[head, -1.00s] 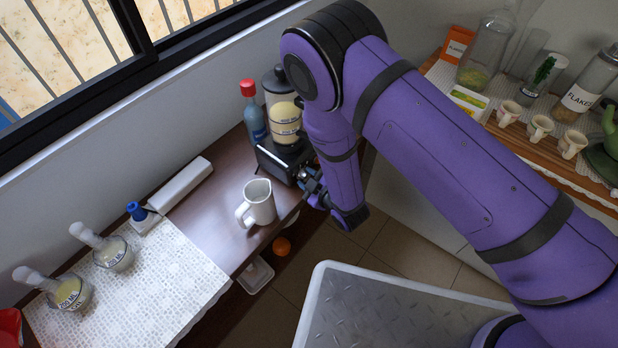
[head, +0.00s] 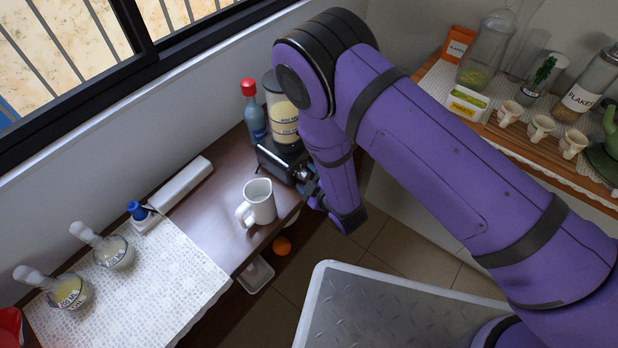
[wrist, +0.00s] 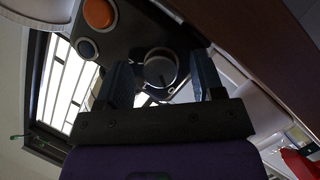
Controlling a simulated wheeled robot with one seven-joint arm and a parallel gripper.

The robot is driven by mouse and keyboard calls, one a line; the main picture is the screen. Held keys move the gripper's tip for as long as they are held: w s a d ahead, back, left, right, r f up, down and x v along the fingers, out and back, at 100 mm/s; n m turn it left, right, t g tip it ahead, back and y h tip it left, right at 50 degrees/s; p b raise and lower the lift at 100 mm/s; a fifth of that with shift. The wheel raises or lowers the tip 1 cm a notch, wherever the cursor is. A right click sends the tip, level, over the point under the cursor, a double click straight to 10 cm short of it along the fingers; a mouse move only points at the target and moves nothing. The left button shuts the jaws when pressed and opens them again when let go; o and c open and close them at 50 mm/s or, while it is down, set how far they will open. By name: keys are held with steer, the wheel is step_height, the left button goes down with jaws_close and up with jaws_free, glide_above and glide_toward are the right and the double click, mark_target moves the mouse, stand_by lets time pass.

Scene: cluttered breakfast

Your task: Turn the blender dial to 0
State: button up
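The blender stands at the far end of the brown table, with a clear jar (head: 284,122) of pale contents on a black base (head: 275,163). In the wrist view, the round dark dial (wrist: 160,69) shows on the base's front panel. My gripper (wrist: 163,78) is open, with one finger on either side of the dial and a gap on both sides. I cannot tell whether the fingertips reach past the dial's face, or which number it points to. In the head view, my gripper (head: 308,187) is at the base's front right, partly hidden by my arm.
An orange button (wrist: 99,13) and a smaller round button (wrist: 88,48) sit beside the dial. A white pitcher (head: 259,202) stands close to my gripper on the left. A blue bottle with a red cap (head: 252,115) stands behind the blender.

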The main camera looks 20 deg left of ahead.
steer(key=v, duration=1)
steer(key=shift+s+d, duration=0.25)
steer(key=shift+d, duration=0.1)
steer(key=shift+r, duration=0.15)
steer(key=w+d+r+m+h, duration=0.35)
steer(key=w+r, duration=0.35)
steer(key=r, duration=0.4)
steer(key=w+d+r+m+h, duration=0.2)
steer(key=w+d+r+m, duration=0.2)
steer(key=w+r, duration=0.5)
steer(key=d+r+m+h, duration=0.1)
steer(key=d+r+m, duration=0.2)
steer(key=d+r, duration=0.55)
steer(key=s+d+r+m+g+h, duration=0.1)
steer(key=s+d+r+m+h, duration=0.2)
steer(key=d+r, duration=0.5)
steer(key=s+d+r+m+g, duration=0.1)
steer(key=s+d+r, duration=0.3)
steer(key=s, duration=0.4)
steer(key=s+d+r+m+g+h, duration=0.1)
steer(key=s+d+r, duration=0.3)
steer(key=s, duration=0.4)
steer(key=s+d+r+m+g, duration=0.1)
steer(key=s+d+r+m, duration=0.2)
steer(key=s+d+r, duration=0.2)
steer(key=s, duration=0.3)
steer(key=shift+s+r+m+h, duration=0.25)
steer(key=shift+m+h, duration=0.1)
